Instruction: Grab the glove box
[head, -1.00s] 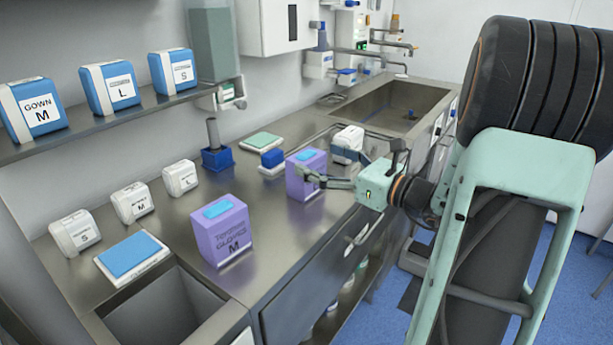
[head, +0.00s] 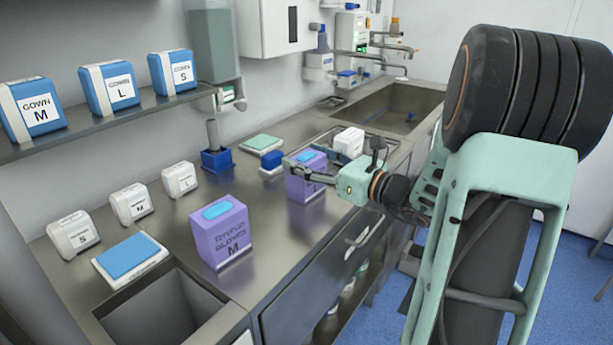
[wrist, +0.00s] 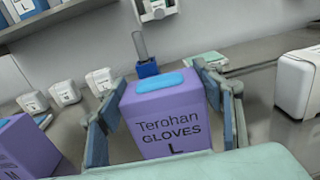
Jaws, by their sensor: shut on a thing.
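A purple glove box with a blue top opening stands upright on the steel counter, toward the counter's front edge, in the head view (head: 304,187). In the wrist view the same glove box (wrist: 165,122) reads "Terohan GLOVES L". My gripper (head: 310,170) is shut on this box, with one finger along each side; the fingers also show in the wrist view (wrist: 160,115). A second purple glove box (head: 221,236), marked M, stands apart to the left in the head view. Part of it shows at the left edge of the wrist view (wrist: 25,150).
Several white packs stand along the counter, one (head: 349,141) close behind my gripper. A blue holder (head: 217,160) stands behind the held box. A sink (head: 395,103) lies far right and an open bin (head: 150,312) near left. A shelf holds blue gown boxes (head: 33,108).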

